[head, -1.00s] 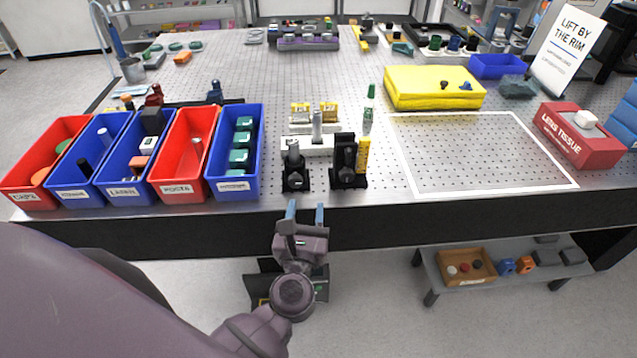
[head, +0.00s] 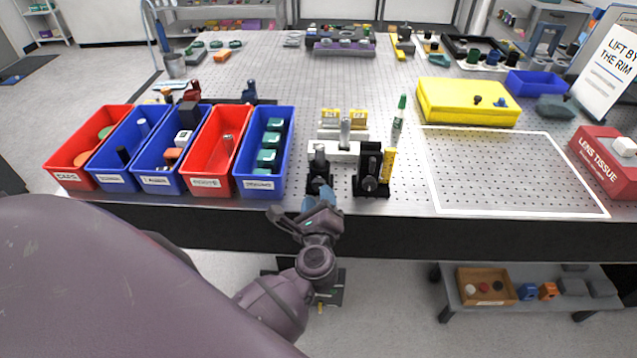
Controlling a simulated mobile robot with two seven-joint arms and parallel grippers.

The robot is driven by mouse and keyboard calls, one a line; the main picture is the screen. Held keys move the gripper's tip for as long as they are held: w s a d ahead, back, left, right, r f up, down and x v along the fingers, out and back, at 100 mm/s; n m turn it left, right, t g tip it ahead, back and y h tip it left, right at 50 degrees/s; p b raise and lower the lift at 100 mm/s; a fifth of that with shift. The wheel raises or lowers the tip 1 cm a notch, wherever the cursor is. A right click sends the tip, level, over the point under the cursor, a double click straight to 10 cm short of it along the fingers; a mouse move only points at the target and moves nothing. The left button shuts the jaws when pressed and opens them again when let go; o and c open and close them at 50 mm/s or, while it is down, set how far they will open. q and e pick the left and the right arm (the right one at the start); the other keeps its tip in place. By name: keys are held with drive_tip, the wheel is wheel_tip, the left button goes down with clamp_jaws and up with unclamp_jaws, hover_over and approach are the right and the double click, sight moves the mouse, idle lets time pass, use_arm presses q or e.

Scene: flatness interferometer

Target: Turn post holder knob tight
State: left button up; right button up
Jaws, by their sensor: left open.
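Two black post holders stand near the front edge of the bench. The left one (head: 319,182) carries a grey post, and the right one (head: 371,185) has a dark, blocky upper part with a round form on its front. The knob cannot be told apart clearly at this size. My left gripper (head: 318,199) is open and empty, with bluish fingertips just in front of and below the left post holder, at the bench edge. Whether a fingertip touches the holder cannot be told. My right gripper is not in view.
Red and blue bins (head: 265,186) line the bench's left side. A yellow bottle (head: 388,166) and a green-capped bottle (head: 398,122) stand close to the right holder. A white-outlined area (head: 510,170) to the right is empty. A yellow case (head: 465,103) lies behind it.

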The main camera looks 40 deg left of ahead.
sight(319, 183)
use_arm(q)
drive_tip(key=x, duration=0.3)
drive_tip(key=shift+w+a, duration=0.15)
drive_tip(key=shift+w, duration=0.05)
drive_tip(key=shift+w+a+p, duration=0.3)
drive_tip(key=shift+w, duration=0.1)
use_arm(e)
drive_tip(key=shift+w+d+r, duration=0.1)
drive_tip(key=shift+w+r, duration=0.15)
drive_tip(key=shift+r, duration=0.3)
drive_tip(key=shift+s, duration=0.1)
use_arm(q)
drive_tip(key=shift+c, duration=0.5)
drive_tip(key=c, duration=0.5)
drive_tip(key=shift+c, duration=0.2)
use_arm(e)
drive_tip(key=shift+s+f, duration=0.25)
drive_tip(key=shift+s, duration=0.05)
